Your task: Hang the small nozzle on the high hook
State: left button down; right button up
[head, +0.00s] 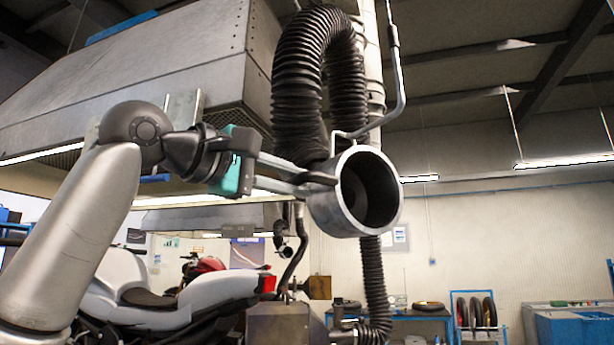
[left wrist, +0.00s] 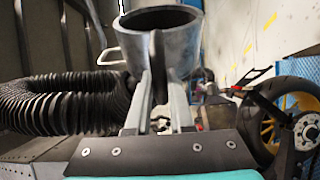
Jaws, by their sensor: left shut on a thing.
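The small nozzle is a short, wide grey metal cylinder (head: 326,210) with a dark open mouth, right of centre in the head view. It also shows at the top of the left wrist view (left wrist: 182,50). My left gripper (head: 318,185) is shut on the nozzle's near side; its two fingers (left wrist: 158,90) show in the wrist view. A thin metal loop (left wrist: 108,55) stands out beside the nozzle. A bent grey rod, apparently the high hook (head: 402,85), comes down from above and curves toward the nozzle's top. I cannot tell whether rod and loop touch.
A black corrugated hose (head: 300,80) arches behind the nozzle, close to a white pipe (head: 372,60). A large metal hood (head: 150,70) hangs above my left arm. A white motorcycle (head: 170,300) stands below. Open space lies right of the nozzle.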

aim_at(312, 182)
pick_arm(q)
jog(key=shift+s, duration=0.4)
jog(key=shift+s+d, duration=0.6)
jog(key=shift+s, duration=0.25)
jog(key=shift+s+d+f, duration=0.25)
jog(key=shift+s+d, duration=0.3)
jog(key=shift+s, duration=0.25)
jog(key=shift+f, duration=0.2)
jog(key=shift+d+f+b, duration=0.3)
jog(key=shift+d+b, duration=0.1)
jog(key=shift+b, duration=0.05)
pick_arm(e)
jog(key=shift+w+f, duration=0.2)
jog(key=shift+f, duration=0.25)
pick_arm(q)
jog(key=shift+s+a, duration=0.15)
jog(key=shift+s, duration=0.1)
pick_arm(e)
jog(key=shift+s+a, duration=0.1)
jog(key=shift+a, duration=0.05)
pick_arm(q)
jog(key=c, duration=0.7)
grip_release()
jog(key=shift+a+r, duration=0.1)
